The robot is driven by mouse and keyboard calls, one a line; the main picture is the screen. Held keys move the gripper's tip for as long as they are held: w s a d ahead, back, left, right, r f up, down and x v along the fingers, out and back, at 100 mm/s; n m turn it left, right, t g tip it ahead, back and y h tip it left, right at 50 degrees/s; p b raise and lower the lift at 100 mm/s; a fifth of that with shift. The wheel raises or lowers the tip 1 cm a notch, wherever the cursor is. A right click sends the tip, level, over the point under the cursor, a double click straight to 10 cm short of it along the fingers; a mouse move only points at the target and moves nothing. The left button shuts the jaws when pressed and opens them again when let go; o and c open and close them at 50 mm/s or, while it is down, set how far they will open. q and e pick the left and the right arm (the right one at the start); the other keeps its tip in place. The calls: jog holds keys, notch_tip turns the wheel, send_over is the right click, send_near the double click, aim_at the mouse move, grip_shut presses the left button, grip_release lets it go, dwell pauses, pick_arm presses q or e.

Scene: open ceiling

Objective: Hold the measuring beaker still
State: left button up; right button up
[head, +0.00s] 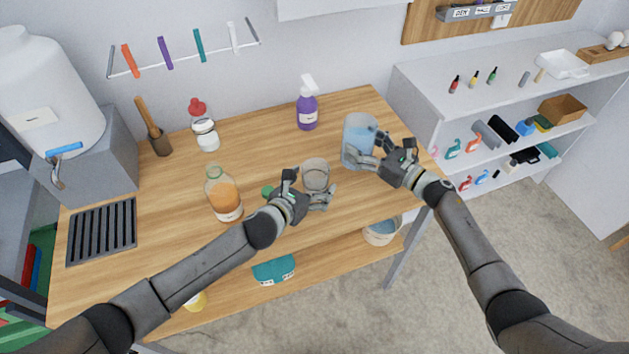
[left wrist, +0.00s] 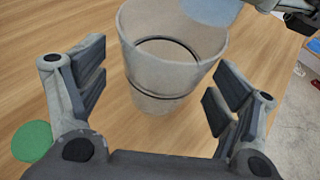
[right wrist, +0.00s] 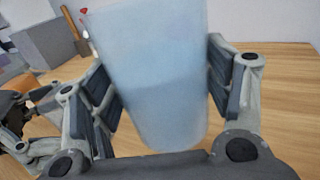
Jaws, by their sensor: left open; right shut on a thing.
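A tall translucent blue beaker (head: 357,138) stands on the wooden table towards its right end. My right gripper (head: 384,156) is shut on it, with a finger on each side; it fills the middle of the right wrist view (right wrist: 155,75). A smaller clear cup (head: 316,174) with a dark ring stands to its left and also shows in the left wrist view (left wrist: 165,70). My left gripper (head: 308,192) is open, with its fingers on either side of the cup's near side. I cannot tell whether they touch it. Neither vessel carries a readable mark.
An orange-filled bottle (head: 224,195) stands left of my left gripper, with a green cap (head: 268,191) on the table between. The table's front edge is close below the grippers.

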pick_arm(q)
jog(key=shift+x, duration=1.05)
pick_arm(e)
jog(key=shift+r, duration=0.15)
pick_arm(q)
jog(key=shift+c, duration=0.2)
jog(key=c, duration=1.1)
jog(key=shift+o, duration=0.2)
pick_arm(e)
jog(key=shift+f, duration=1.5)
